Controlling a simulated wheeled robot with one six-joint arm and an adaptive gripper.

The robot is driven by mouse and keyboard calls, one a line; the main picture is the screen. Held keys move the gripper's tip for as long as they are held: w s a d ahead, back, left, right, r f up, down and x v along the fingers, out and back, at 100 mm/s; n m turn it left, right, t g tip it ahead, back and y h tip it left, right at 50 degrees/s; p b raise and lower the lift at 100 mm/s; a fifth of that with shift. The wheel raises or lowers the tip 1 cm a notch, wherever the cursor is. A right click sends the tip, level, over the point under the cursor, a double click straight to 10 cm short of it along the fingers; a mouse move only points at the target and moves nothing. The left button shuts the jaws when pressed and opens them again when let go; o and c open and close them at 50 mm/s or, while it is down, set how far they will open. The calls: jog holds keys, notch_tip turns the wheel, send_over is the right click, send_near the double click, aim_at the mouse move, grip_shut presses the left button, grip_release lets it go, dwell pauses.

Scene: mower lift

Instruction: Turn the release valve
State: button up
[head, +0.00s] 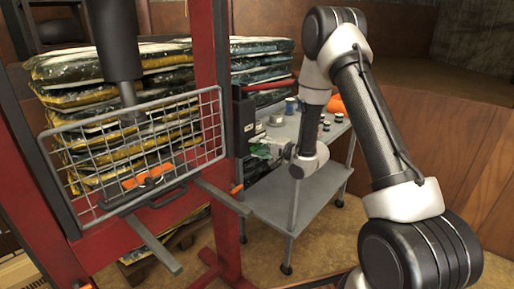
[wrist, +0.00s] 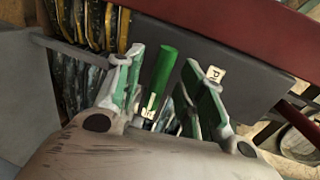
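The release valve shows as a green handle (wrist: 160,72) in the wrist view, standing out from a dark grey housing (wrist: 262,88). My gripper (wrist: 163,82) has green-padded fingers, one on each side of the handle. The fingers are apart, and a gap shows on the left of the handle; whether the right finger touches it I cannot tell. In the head view my gripper (head: 264,148) reaches left to the dark housing (head: 243,118) on the red lift post. The handle is too small to make out there.
The red lift frame (head: 222,190) and wire guard (head: 130,197) stand left. A grey trolley (head: 290,205) with small cans is under my arm. Stacked bags (head: 80,62) are behind.

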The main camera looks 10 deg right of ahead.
jog(key=v, duration=1)
jog(key=shift+s+d, duration=0.25)
jog(key=shift+s, duration=0.05)
jog(key=s+d+f+n+g+h, duration=0.2)
jog(key=d+f+h, duration=0.1)
jog(key=f, duration=0.3)
jog(key=s+d+f+n+g+h, duration=0.2)
jog(key=s+d+f+g, duration=0.1)
jog(key=f, duration=0.2)
jog(key=s+d+n+g+h, duration=0.3)
jog(key=s+d, duration=0.3)
jog(key=d, duration=0.1)
jog(key=s+d+r+n+g+h, duration=0.15)
jog(key=s+r+g, duration=0.35)
jog(key=s+r, duration=1)
jog(key=s+a+r+n+t, duration=0.1)
jog(key=s+a+r+t, duration=0.1)
jog(key=r, duration=0.5)
jog(key=s+a+r+n+t, duration=0.1)
jog(key=s+a+r+t, duration=0.1)
jog(key=s+a+r, duration=0.2)
notch_tip(320, 180, up, 4)
jog(key=shift+s+f+t, duration=0.1)
jog(key=shift+s+t, duration=0.2)
jog(key=shift+s, duration=0.9)
